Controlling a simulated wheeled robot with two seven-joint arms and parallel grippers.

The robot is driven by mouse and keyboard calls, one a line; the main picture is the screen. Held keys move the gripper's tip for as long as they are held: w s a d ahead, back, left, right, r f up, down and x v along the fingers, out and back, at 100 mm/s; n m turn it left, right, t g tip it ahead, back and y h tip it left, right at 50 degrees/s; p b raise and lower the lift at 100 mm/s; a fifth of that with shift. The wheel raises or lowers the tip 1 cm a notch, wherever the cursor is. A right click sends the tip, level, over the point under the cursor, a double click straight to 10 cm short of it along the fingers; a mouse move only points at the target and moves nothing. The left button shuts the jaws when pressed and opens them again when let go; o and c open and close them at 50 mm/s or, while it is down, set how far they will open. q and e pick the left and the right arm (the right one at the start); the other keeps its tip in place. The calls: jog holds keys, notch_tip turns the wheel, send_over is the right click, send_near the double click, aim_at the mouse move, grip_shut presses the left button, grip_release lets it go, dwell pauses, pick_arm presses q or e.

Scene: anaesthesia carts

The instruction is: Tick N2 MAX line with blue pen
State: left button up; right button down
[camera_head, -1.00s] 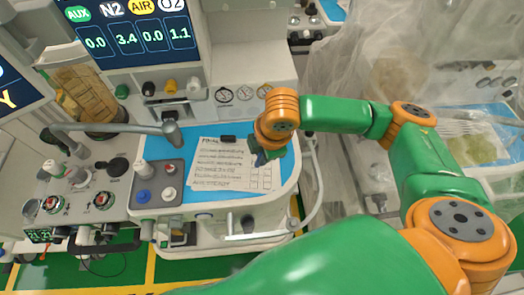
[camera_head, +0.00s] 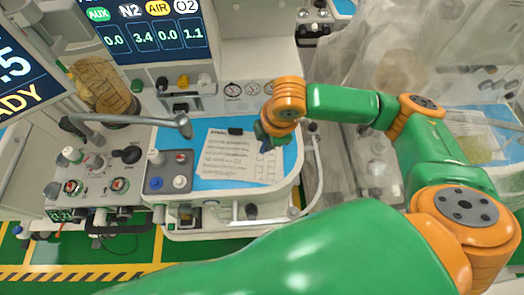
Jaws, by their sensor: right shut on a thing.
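A white checklist sheet (camera_head: 228,160) with printed lines and a column of boxes at its right lies on the blue work surface (camera_head: 206,183) of the cart. The line labels are too small to read. My right gripper (camera_head: 265,145) is over the upper right part of the sheet, by the box column. It is shut on a thin blue thing, seemingly the blue pen (camera_head: 265,149), mostly hidden by the gripper. I cannot tell whether its tip touches the paper. My left gripper is not in view.
A dark clip (camera_head: 235,131) sits at the sheet's top edge. A grey block with knobs (camera_head: 167,173) stands left of the sheet, and a grey jointed arm (camera_head: 150,121) reaches over the surface. A monitor (camera_head: 150,32) stands behind. Clear plastic sheeting hangs at right.

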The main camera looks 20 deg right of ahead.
jog(key=shift+s+a+b+x, duration=0.15)
jog(key=shift+b+x, duration=0.4)
jog(key=shift+x, duration=0.4)
jog(key=shift+s+a+b+x, duration=0.15)
jog(key=shift+b+x, duration=0.4)
jog(key=shift+x, duration=0.45)
jog(key=shift+s+b+x, duration=0.15)
jog(key=shift+b+x, duration=0.4)
jog(key=shift+x, duration=0.4)
jog(key=shift+f+b, duration=0.3)
jog(key=shift+f, duration=0.35)
jog(key=shift+s+d+r+p, duration=0.1)
jog(key=shift+d+p, duration=0.05)
jog(key=shift+p, duration=0.35)
jog(key=shift+s+d+p, duration=0.15)
jog(key=shift+d+p, duration=0.1)
jog(key=shift+p, duration=0.6)
notch_tip(320, 180, up, 3)
jog(key=shift+f+p, duration=0.2)
jog(key=shift+p, duration=0.75)
jog(key=shift+r, duration=2.1)
